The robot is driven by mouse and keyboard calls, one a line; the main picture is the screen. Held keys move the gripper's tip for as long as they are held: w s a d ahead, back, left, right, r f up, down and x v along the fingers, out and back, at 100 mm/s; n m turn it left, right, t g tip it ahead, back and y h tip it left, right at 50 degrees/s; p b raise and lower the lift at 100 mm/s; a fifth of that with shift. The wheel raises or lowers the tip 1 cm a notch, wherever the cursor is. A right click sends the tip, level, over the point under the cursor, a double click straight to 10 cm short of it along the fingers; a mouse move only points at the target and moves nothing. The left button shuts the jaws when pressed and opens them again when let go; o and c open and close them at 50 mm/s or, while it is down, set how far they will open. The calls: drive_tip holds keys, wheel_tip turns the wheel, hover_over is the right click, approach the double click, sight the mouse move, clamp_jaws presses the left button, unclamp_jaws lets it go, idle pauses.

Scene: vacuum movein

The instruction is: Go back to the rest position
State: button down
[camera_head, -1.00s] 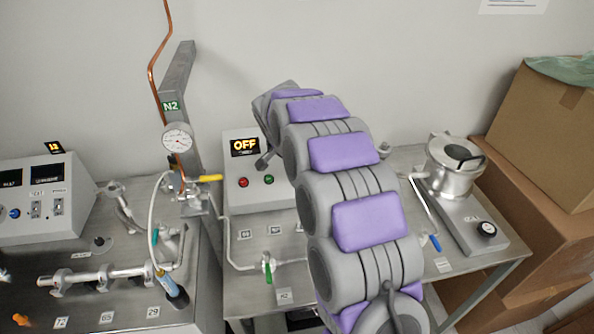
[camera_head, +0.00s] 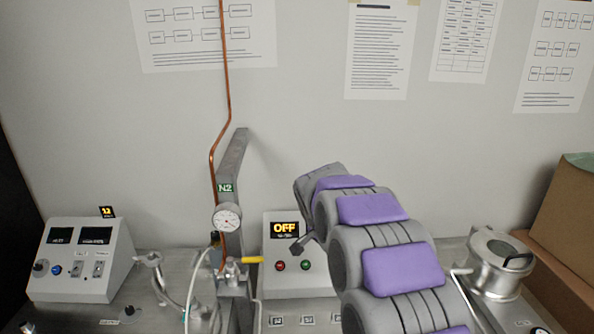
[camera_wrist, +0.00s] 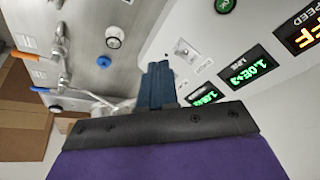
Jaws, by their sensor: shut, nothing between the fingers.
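My arm reaches in from the lower right of the head view. My gripper (camera_head: 297,248) looks small there, in front of the control box (camera_head: 296,277) with the orange OFF display. In the wrist view, the dark blue fingers of my gripper (camera_wrist: 157,88) are together, with nothing held between them. They appear in front of a pale panel (camera_wrist: 190,50) with green readouts and an orange display marked SPEED. I cannot tell whether the fingertips touch it.
A copper tube (camera_head: 228,80) and pressure gauge (camera_head: 227,218) stand left of my gripper. A yellow-handled valve (camera_head: 250,260) is close by. A metal pot (camera_head: 497,262) and cardboard boxes (camera_head: 567,220) are at right.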

drive_tip(key=s+d+n+g+y, duration=0.1)
drive_tip(key=s+n+g, duration=0.3)
drive_tip(key=s, duration=4.1)
drive_tip(key=n+y, duration=0.1)
drive_tip(key=n, duration=0.5)
drive_tip(key=shift+s+r+g+y, duration=0.2)
drive_tip(key=shift+s+g+y, duration=0.1)
drive_tip(key=shift+y, duration=0.1)
drive_tip(key=shift+a, duration=0.25)
drive_tip(key=shift+d, duration=0.2)
drive_tip(key=c, duration=1.9)
unclamp_jaws()
